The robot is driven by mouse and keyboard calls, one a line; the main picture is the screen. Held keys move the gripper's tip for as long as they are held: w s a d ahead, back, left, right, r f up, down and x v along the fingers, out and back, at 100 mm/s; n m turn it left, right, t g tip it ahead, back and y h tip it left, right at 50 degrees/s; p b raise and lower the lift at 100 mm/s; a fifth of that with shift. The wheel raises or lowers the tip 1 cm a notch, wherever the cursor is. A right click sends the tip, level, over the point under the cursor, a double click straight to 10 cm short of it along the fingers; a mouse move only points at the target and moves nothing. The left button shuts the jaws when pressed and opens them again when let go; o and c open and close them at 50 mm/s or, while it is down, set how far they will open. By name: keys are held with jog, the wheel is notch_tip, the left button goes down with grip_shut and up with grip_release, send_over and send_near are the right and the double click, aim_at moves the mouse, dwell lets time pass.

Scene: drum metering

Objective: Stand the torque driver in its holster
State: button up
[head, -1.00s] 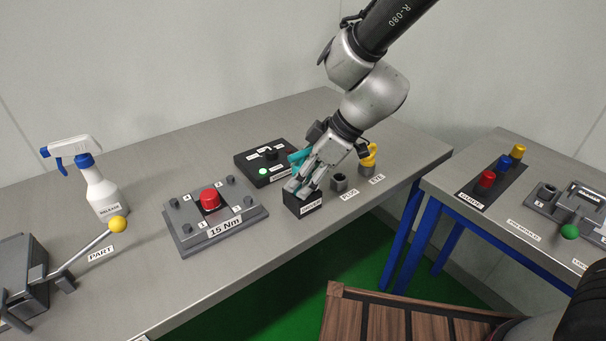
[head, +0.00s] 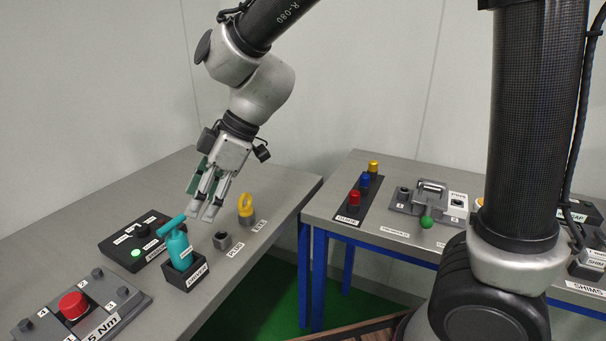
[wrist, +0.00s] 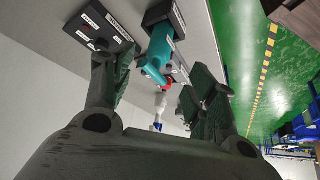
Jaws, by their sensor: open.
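The teal torque driver (head: 177,246) stands upright in its black holster (head: 184,279) on the left table. Its lower end is hidden inside the holster. The driver also shows in the wrist view (wrist: 160,52), beyond the fingers, with the holster (wrist: 158,14) at its far end. My gripper (head: 206,213) is open and empty. It is above and to the right of the driver in the head view, apart from it.
A black box with a green light (head: 136,252) sits left of the holster. A plate with a red button (head: 73,306) lies in front. A small grey socket (head: 222,240) and a yellow ring-topped piece (head: 246,206) stand to the right. A second table (head: 330,200) is at right.

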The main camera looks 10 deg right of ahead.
jog(key=d+r+m+t+h, duration=0.1)
jog(key=d+r+m, duration=0.15)
jog(key=d, duration=0.65)
jog(key=d+r+m+t+h, duration=0.15)
jog(key=d+m, duration=0.25)
jog(key=d, duration=0.4)
jog(key=d+r+m+t, duration=0.1)
jog(key=d+r+m, duration=0.15)
jog(key=d, duration=0.65)
jog(key=s+d+m+h, duration=0.2)
jog(key=s+d+m, duration=0.3)
jog(key=d, duration=0.3)
jog(key=s+d+m+t+h, duration=0.1)
jog(key=s+d+m+h, duration=0.1)
jog(key=s+d+m, duration=0.3)
jog(key=d, duration=0.3)
jog(key=shift+s+d, duration=0.1)
